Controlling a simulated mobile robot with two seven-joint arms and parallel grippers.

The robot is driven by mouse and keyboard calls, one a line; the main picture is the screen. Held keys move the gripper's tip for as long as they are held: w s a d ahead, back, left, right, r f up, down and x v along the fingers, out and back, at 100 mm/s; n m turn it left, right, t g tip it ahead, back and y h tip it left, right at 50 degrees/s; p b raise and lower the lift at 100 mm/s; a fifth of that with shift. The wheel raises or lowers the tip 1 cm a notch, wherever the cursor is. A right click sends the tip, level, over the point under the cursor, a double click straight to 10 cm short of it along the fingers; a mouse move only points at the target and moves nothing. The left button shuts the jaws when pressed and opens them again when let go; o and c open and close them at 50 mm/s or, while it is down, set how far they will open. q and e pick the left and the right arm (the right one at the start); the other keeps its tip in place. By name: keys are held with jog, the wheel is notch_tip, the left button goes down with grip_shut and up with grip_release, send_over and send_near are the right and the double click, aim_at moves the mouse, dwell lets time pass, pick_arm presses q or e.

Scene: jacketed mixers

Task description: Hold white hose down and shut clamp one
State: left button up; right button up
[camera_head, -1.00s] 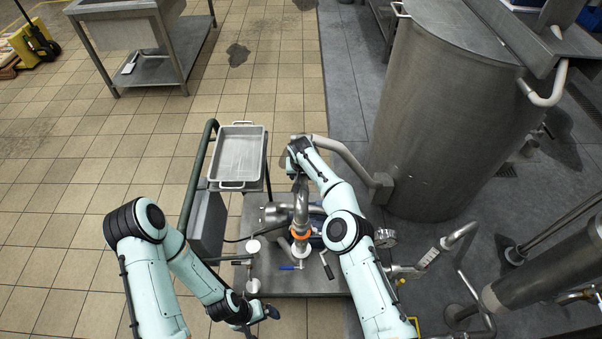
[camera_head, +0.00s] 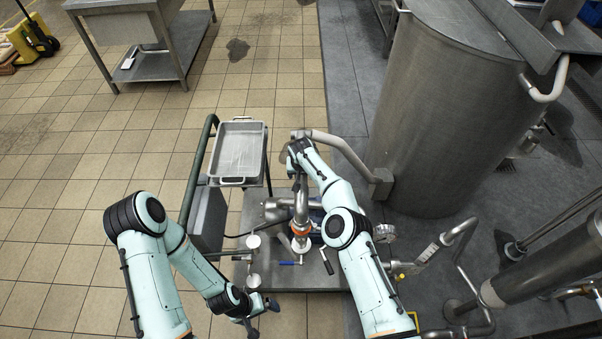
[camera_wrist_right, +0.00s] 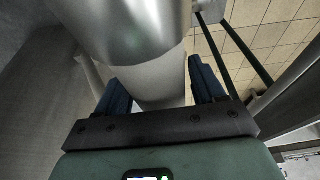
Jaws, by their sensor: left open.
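The white hose (camera_head: 345,150) bends from the tank side to the upright steel pipe. In the right wrist view a pale hose end (camera_wrist_right: 160,82) sits between the dark fingers of my right gripper (camera_wrist_right: 163,85), which appear to press on both sides, under a shiny metal pipe. In the head view my right gripper (camera_head: 297,152) is at the pipe's top, largely hidden by its own wrist. An orange ring (camera_head: 300,229) circles the pipe's lower part. I cannot tell which fitting is clamp one. My left gripper (camera_head: 263,315) is open and empty, in front of the steel platform.
A large steel tank (camera_head: 440,120) stands at the right. A steel tray (camera_head: 238,181) rests on a stand behind the platform (camera_head: 320,284). A blue-handled valve (camera_head: 290,263) and a black lever (camera_head: 327,262) are low by the pipe.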

dwell(0.3)
jog(key=shift+r, duration=3.5)
